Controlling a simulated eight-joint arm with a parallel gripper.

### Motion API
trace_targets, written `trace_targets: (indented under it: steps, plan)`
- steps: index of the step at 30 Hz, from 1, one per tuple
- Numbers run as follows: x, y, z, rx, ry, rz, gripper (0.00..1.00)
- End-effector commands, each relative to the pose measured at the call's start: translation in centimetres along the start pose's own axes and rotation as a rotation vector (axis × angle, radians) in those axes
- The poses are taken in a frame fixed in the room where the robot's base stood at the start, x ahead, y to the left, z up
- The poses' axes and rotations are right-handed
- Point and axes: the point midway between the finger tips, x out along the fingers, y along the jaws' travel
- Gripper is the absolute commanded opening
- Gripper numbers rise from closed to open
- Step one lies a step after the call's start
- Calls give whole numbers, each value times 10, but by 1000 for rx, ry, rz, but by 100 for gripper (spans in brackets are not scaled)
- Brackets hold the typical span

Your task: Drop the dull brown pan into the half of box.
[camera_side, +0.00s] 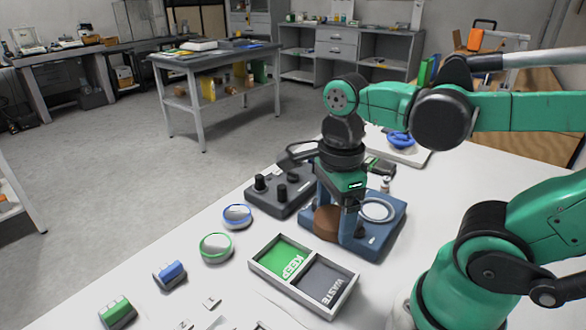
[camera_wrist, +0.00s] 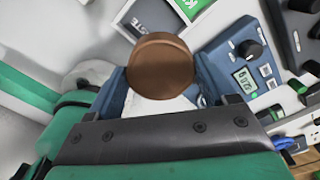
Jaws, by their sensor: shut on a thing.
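The dull brown pan (camera_side: 326,222) is a round disc held between the fingers of my gripper (camera_side: 337,218). In the wrist view the pan (camera_wrist: 160,65) sits between the two blue fingers of my gripper (camera_wrist: 161,82), which are shut on it. The pan is over or beside the blue scale (camera_side: 392,232); I cannot tell whether it touches it. The box (camera_side: 263,277) is left of and nearer than my gripper in the side view. It has a green KEEP half (camera_side: 283,257) and a grey WASTE half (camera_side: 322,284), both empty.
A ring-shaped pale pan support (camera_side: 377,209) is on the scale. A dark control box (camera_side: 283,190) stands behind. A blue-rimmed dish (camera_side: 237,215), a green-rimmed dish (camera_side: 216,247), a blue block (camera_side: 169,275) and a green block (camera_side: 117,312) lie left of the box.

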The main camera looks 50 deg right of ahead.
Motion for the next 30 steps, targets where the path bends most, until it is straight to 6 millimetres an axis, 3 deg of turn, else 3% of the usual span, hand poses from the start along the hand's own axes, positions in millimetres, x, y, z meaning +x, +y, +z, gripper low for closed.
trace_targets:
  steps: [12,25,26,27,30]
  plan:
    - [42,-1,0,3,0,0,22]
    - [49,0,0,3,0,0,22]
    - [49,0,0,3,0,0,85]
    - [49,0,0,3,0,0,96]
    - [49,0,0,3,0,0,100]
